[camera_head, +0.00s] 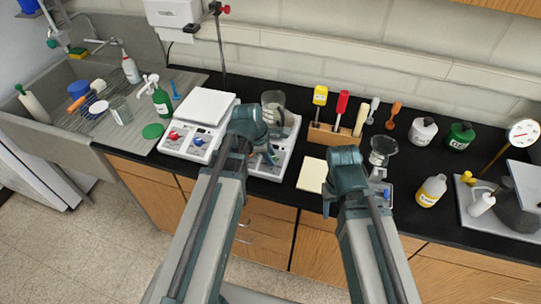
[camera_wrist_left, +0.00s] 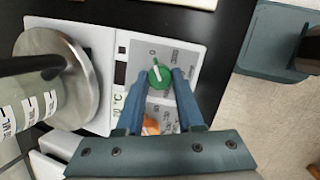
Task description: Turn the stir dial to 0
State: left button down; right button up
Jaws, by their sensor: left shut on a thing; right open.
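A white stirring hotplate (camera_head: 284,158) stands on the black counter, with a glass beaker (camera_head: 273,103) on its round plate. In the left wrist view the hotplate's panel (camera_wrist_left: 172,55) carries a green dial (camera_wrist_left: 160,76) with a white pointer line, and an orange dial (camera_wrist_left: 152,127) partly hidden. My left gripper (camera_wrist_left: 160,85) is shut on the green dial, one finger on each side. A small 0 mark shows above-left of the dial. In the head view my left gripper (camera_head: 268,152) is over the hotplate's front. My right gripper (camera_head: 345,158) is open above the counter, its fingertips mostly hidden.
A second hotplate (camera_head: 207,107) with a red and a blue dial stands close on the left. A tool block (camera_head: 333,136), a notepad (camera_head: 312,175), a glass vessel (camera_head: 382,150) and a yellow bottle (camera_head: 431,191) are to the right.

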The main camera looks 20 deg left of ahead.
pick_arm(q)
jog(key=c, duration=0.5)
grip_release()
jog(key=shift+c, duration=0.2)
jog(key=p+v, duration=1.3)
jog(key=shift+r, duration=0.35)
jog(key=shift+s, duration=0.1)
jog(key=s+d+f+m+g+y+b, duration=0.1)
jog(key=s+d+f+m+b, duration=0.2)
jog(key=m, duration=0.5)
jog(key=s+d+f+m+g+y+b, duration=0.1)
jog(key=s+d+f+m+b, duration=0.3)
jog(key=d+f+m+b, duration=0.2)
jog(key=s+d+f+m+g+y+b, duration=0.1)
jog(key=s+d+f+m+b, duration=0.2)
jog(key=f+m+b, duration=0.3)
jog(key=shift+s+d+f+m+y, duration=0.1)
jog(key=shift+d+f+m, duration=0.15)
jog(key=shift+m, duration=0.5)
jog(key=shift+s+d+f+m+y, duration=0.1)
jog(key=shift+d+f+m, duration=0.2)
jog(key=shift+m, duration=0.4)
jog(key=shift+s+d+f+m+y, duration=0.1)
jog(key=shift+d+f+m, duration=0.15)
jog(key=shift+m, duration=0.5)
